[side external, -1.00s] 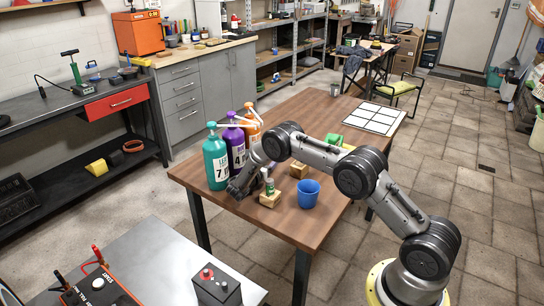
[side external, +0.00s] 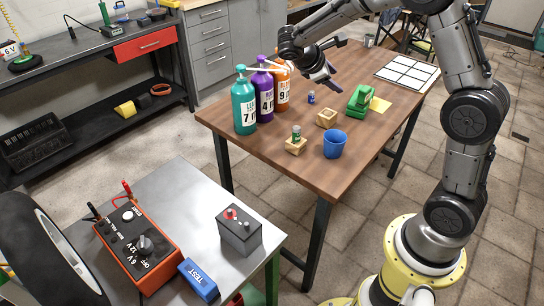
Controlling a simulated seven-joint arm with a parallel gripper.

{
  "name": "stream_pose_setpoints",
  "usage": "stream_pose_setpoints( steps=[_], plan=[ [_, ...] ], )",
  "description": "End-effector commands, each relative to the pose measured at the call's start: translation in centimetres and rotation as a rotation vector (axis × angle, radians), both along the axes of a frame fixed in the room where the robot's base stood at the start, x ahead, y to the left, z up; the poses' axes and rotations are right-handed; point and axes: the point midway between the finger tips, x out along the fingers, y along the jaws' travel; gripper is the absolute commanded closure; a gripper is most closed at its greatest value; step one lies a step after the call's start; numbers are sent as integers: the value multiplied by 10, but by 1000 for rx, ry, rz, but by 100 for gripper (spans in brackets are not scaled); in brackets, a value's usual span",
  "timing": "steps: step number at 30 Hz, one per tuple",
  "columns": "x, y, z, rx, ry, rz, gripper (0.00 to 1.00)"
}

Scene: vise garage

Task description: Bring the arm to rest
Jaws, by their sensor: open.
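My gripper (side external: 338,66) is raised above the far part of the wooden table (side external: 300,172), to the right of the pump bottles. Its jaws are spread apart, with nothing visible between them. My arm arches over the table from its base at the lower right. A small green-topped cylinder (side external: 296,134) stands upright at a wooden block (side external: 296,148) near the front of the table. A second wooden block (side external: 327,119) has an empty hollow in its top. A small blue cylinder (side external: 311,97) stands on the table, below my gripper and apart from it.
Teal (side external: 244,106), purple (side external: 264,95) and orange (side external: 283,88) pump bottles stand at the left edge. A blue cup (side external: 335,147), a green vise-like object (side external: 359,103) and a white grid board (side external: 407,73) are also on the table. A metal bench (side external: 180,205) stands in front.

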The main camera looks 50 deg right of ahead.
Motion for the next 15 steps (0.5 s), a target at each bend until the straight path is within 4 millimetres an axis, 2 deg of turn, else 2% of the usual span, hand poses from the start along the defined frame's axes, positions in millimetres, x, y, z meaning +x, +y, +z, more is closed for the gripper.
stream_pose_setpoints(
  steps=[1, 6, 15],
  plan=[
    [-17, 12, 13, 51, -65, -29, 39],
    [-71, 54, 34, 246, -266, -138, 39],
    [-160, 134, 48, 618, -608, -321, 39]
  ],
)
